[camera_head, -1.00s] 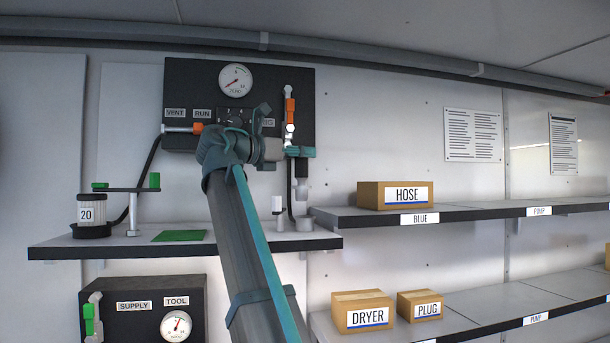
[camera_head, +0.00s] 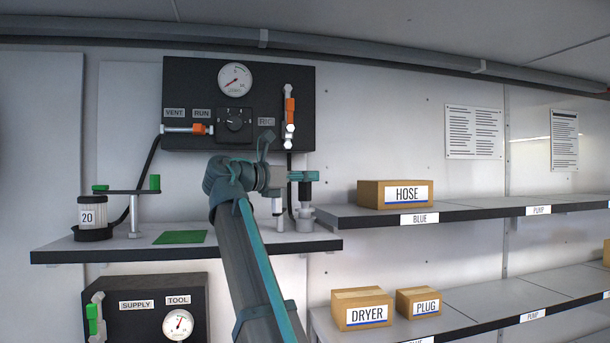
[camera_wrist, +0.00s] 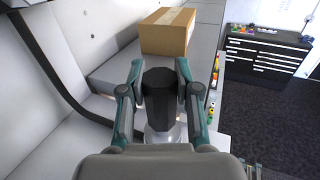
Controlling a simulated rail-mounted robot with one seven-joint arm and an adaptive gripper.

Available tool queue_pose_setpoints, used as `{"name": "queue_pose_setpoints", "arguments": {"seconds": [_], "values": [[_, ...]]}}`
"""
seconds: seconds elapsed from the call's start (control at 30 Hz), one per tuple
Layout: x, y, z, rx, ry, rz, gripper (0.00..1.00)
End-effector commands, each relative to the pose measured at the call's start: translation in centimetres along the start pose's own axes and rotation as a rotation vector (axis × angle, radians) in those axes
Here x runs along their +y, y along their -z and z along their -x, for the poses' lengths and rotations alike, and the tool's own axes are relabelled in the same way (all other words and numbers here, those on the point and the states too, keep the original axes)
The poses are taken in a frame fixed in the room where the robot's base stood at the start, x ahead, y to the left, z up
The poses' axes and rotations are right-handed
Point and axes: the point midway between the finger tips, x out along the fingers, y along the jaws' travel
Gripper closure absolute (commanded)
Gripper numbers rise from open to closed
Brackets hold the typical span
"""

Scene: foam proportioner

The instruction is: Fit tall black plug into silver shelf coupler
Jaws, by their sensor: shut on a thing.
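The tall black plug (camera_head: 305,188) is upright in my gripper (camera_head: 303,176), with its pale silver lower end pointing down. In the wrist view the plug (camera_wrist: 160,88) stands between the two fingers of my gripper (camera_wrist: 158,82), which are shut on it. The silver shelf coupler (camera_head: 304,225) stands on the shelf directly below the plug. The plug's lower end meets or overlaps the coupler's top in the head view; I cannot tell how deep it sits. In the wrist view the plug and fingers hide most of the coupler.
A slim pale post (camera_head: 278,207) stands just left of the coupler on the grey shelf (camera_head: 110,248). A black hose (camera_head: 291,185) runs down behind the plug. The black gauge panel (camera_head: 190,80) is above. The HOSE box (camera_head: 372,195) is on the shelf to the right.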

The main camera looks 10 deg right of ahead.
Motion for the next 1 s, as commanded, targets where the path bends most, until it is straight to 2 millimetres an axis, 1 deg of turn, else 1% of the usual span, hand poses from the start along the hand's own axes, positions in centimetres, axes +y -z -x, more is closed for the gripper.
{"name": "queue_pose_setpoints", "arguments": {"seconds": [0.2, 0.23, 0.37, 0.67, 0.77, 0.83, 1.0], "values": [[-0.1, 0.6, 0.0, 0.001, 0.001, 0.000, 1.00], [-0.1, 0.7, 0.0, 0.002, 0.001, 0.000, 0.65], [-0.1, 0.9, 0.0, 0.004, 0.002, 0.001, 0.43], [-0.2, 1.2, 0.0, 0.008, 0.002, 0.003, 0.43], [-0.1, 1.0, 0.0, 0.008, 0.001, 0.003, 0.43], [-0.1, 0.5, 0.0, 0.007, 0.001, 0.002, 0.43], [0.0, 0.5, 2.8, 0.006, -0.003, 0.002, 0.43]]}}
